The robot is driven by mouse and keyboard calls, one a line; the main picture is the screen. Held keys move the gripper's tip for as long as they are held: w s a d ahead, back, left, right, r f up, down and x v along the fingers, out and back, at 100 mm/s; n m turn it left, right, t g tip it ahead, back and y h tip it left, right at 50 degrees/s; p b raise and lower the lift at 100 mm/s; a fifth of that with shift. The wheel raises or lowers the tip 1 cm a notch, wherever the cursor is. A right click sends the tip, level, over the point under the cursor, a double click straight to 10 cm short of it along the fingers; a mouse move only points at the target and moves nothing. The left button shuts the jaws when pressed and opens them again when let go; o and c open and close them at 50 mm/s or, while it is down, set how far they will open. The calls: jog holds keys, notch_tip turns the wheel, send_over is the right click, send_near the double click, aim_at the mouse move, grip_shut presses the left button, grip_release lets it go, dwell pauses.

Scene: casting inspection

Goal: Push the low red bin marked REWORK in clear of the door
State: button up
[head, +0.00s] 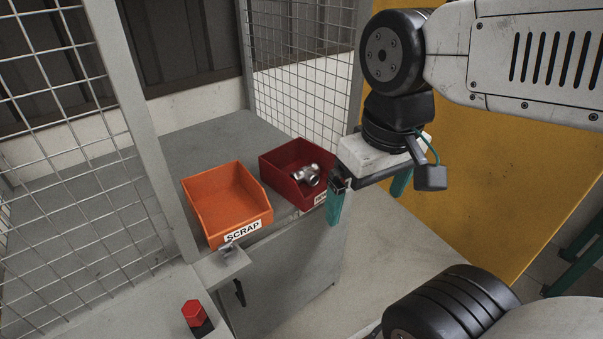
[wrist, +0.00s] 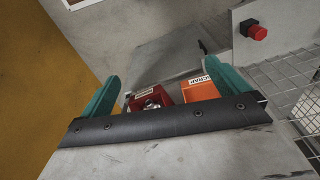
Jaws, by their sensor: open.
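The low red bin (head: 290,160) stands on the grey bench inside the cage, right of the orange bin, with a shiny metal casting (head: 308,175) in it. Its white front label is partly hidden behind a green finger, so I cannot read it all. My gripper (head: 368,194) is open and empty, in front of the red bin and to its right in the head view. I cannot tell whether the near finger touches the bin. In the wrist view the red bin (wrist: 136,105) shows between the two green fingers, partly hidden by the gripper's body.
The orange bin marked SCRAP (head: 228,200) sits close on the left. Mesh panels (head: 300,90) and a grey post (head: 140,110) bound the opening. A red button (head: 193,313) is at lower left. The grey bench (head: 195,138) is clear behind the bins.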

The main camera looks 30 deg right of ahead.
dwell(0.4)
jog(key=shift+d, duration=0.1)
jog(key=c, duration=0.6)
jog(key=shift+w+d+f+g, duration=0.1)
jog(key=shift+f+g, duration=0.2)
jog(key=c, duration=0.5)
jog(key=w+f, duration=0.1)
jog(key=w+d+f+g, duration=0.1)
jog(key=w+d+f+m+g, duration=0.1)
jog(key=w, duration=0.1)
grip_shut()
jog(key=w+d+f+n, duration=0.1)
jog(key=w+d+f, duration=0.35)
jog(key=w, duration=0.35)
jog(key=w+d+f+n+t, duration=0.1)
jog(key=w+d+f, duration=0.3)
jog(key=w+f, duration=0.25)
jog(key=w+d+f+n, duration=0.1)
jog(key=w+d+f, duration=0.35)
jog(key=w, duration=0.35)
jog(key=w+a+f, duration=0.1)
jog(key=w+f, duration=0.2)
jog(key=f, duration=0.7)
jog(key=shift+w+a, duration=0.25)
jog(key=shift+w, duration=0.15)
